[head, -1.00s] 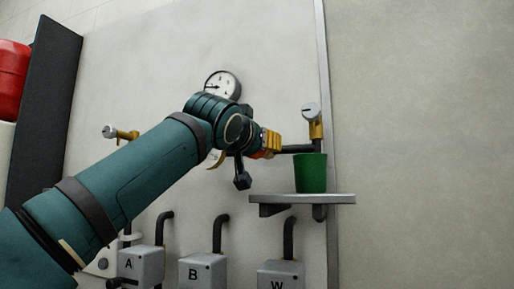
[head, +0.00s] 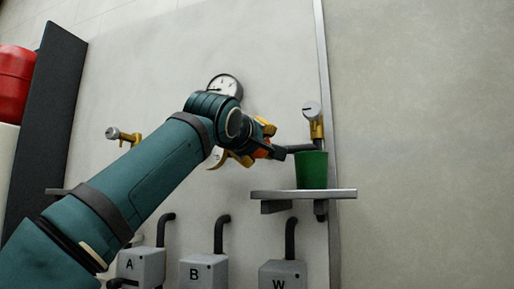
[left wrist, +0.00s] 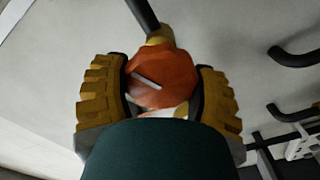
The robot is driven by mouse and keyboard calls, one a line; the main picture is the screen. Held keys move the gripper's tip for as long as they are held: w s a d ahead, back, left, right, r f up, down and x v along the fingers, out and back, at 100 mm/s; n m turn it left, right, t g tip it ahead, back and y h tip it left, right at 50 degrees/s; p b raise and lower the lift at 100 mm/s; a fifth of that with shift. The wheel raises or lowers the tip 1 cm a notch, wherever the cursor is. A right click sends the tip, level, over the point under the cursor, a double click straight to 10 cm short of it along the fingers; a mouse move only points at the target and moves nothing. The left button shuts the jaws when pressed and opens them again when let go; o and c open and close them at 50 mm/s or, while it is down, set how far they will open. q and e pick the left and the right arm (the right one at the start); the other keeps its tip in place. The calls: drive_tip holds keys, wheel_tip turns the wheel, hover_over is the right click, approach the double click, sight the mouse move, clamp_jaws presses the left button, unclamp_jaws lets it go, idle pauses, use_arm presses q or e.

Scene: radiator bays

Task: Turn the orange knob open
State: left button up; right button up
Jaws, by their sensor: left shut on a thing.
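The orange knob (left wrist: 162,76) sits between the two yellow finger pads of my left gripper (left wrist: 160,92) in the left wrist view. A pale line runs slantwise across its face. A dark pipe with a brass fitting (left wrist: 160,33) meets it at the top of that view. In the head view my left gripper (head: 262,143) is shut on the knob, and only a bit of orange shows behind the fingers. My right gripper is in neither view.
A green cup (head: 311,170) stands on a small grey shelf (head: 338,194) just right of my left gripper. A round gauge (head: 225,85) is on the wall above my wrist. Grey boxes marked A (head: 140,268), B (head: 203,273) and W (head: 283,274) are below.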

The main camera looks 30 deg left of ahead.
use_arm(q)
drive_tip(key=n, duration=0.2)
drive_tip(key=n+b, duration=0.1)
drive_tip(key=n, duration=0.3)
drive_tip(key=shift+f+n, duration=0.25)
drive_tip(key=shift+n, duration=0.05)
drive_tip(key=n+b, duration=0.2)
drive_tip(key=n, duration=0.4)
drive_tip(key=shift+f+n, duration=0.1)
drive_tip(key=shift+n, duration=0.2)
drive_tip(key=o, duration=1.2)
drive_tip(key=shift+s, duration=0.1)
drive_tip(key=shift+s+d, duration=0.15)
drive_tip(key=shift+s, duration=0.3)
drive_tip(key=v, duration=1.1)
